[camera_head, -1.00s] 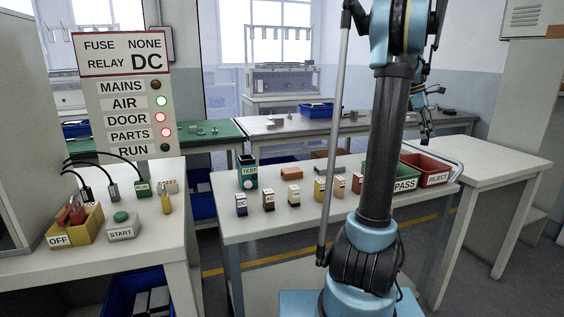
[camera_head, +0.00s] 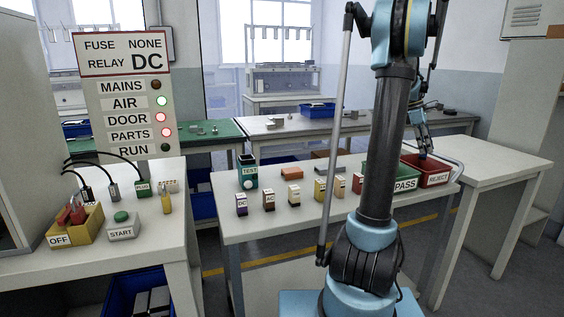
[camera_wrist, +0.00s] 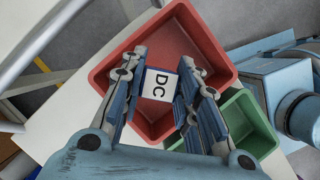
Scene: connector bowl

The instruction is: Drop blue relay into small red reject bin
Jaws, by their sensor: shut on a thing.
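The relay (camera_wrist: 158,88) with a white face marked DC and blue at its edges is held between the fingers of my gripper (camera_wrist: 161,75) in the wrist view. The red reject bin (camera_wrist: 185,42) lies below it in that view, with the relay over the bin's opening. In the head view the red bin (camera_head: 447,164) stands at the right end of the middle table, labelled REJECT. My gripper (camera_head: 424,154) points down over its back part. The relay cannot be made out in the head view.
The green PASS bin (camera_head: 379,173) stands beside the red bin, partly behind my arm; it also shows in the wrist view (camera_wrist: 248,122). Several small labelled parts, a teal TEST holder (camera_head: 247,172) and an orange block (camera_head: 292,173) stand on the table. A metal rail curves by the red bin.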

